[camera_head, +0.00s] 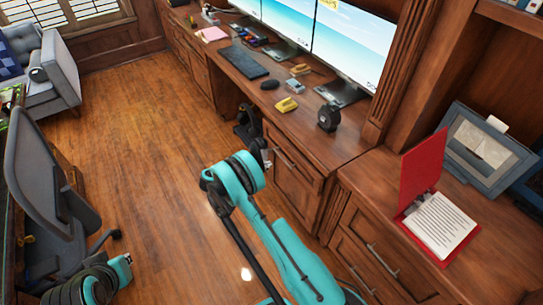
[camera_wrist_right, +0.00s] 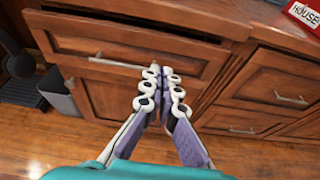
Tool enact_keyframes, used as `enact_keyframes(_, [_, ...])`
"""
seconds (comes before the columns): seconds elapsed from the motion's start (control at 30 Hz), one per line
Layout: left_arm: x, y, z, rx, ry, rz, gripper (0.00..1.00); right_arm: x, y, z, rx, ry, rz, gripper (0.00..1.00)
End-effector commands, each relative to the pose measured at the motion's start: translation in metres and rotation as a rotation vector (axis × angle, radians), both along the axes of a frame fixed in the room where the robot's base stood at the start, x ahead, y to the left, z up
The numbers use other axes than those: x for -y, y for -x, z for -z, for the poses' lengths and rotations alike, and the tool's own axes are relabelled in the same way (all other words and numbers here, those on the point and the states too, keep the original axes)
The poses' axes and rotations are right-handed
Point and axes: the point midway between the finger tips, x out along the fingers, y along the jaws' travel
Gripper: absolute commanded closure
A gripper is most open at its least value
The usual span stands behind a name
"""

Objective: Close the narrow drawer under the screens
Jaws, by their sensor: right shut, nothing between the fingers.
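The narrow wooden drawer (camera_head: 292,152) is below the desk top under the screens (camera_head: 350,42), with a bar handle on its front. In the right wrist view the drawer front (camera_wrist_right: 130,45) and its handle (camera_wrist_right: 122,63) are straight ahead. The drawer looks slightly out from the cabinet, but how far is hard to tell. My right gripper (camera_head: 267,158) is just in front of it, mostly hidden by my wrist. In the wrist view the right gripper (camera_wrist_right: 162,85) is shut and empty, its tips near the handle's right end. My left gripper (camera_head: 127,259) is barely visible at lower left.
A cabinet door (camera_head: 290,182) is below the drawer. More drawers (camera_head: 370,250) stand to the right, under a red folder (camera_head: 422,170). A grey chair (camera_head: 45,190) is at left. The wooden floor (camera_head: 150,130) between is clear. A dark bin (camera_wrist_right: 62,95) is left of the cabinet.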

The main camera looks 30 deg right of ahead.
Motion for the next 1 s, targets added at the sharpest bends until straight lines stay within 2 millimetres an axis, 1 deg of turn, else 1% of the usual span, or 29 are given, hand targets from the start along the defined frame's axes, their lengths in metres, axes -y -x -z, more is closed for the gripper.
enact_keyframes(0.03, [0.000, 0.002, 0.002, 0.003, -0.009, 0.011, 1.00, 0.001, 0.001, 0.004, -0.009, 0.009, 0.001, 1.00])
enact_keyframes(0.17, [0.000, 0.003, 0.006, 0.005, -0.017, 0.020, 1.00, 0.009, 0.002, 0.009, -0.017, 0.014, 0.002, 1.00])
enact_keyframes(0.27, [0.000, 0.003, 0.011, 0.005, -0.016, 0.018, 1.00, 0.023, 0.001, 0.014, -0.016, 0.014, 0.004, 1.00])
enact_keyframes(0.63, [0.000, 0.003, 0.037, 0.004, -0.014, 0.017, 1.00, 0.096, -0.005, 0.038, -0.014, 0.012, 0.004, 1.00])
enact_keyframes(0.8, [0.000, 0.003, 0.046, 0.004, -0.014, 0.016, 1.00, 0.121, -0.007, 0.037, -0.015, 0.012, 0.002, 1.00])
enact_keyframes(0.9, [0.000, 0.003, 0.049, 0.004, -0.014, 0.016, 1.00, 0.130, -0.008, 0.036, -0.014, 0.012, 0.002, 1.00])
enact_keyframes(1.0, [0.000, 0.003, 0.050, 0.004, -0.014, 0.016, 1.00, 0.134, -0.009, 0.035, -0.014, 0.012, 0.001, 1.00])
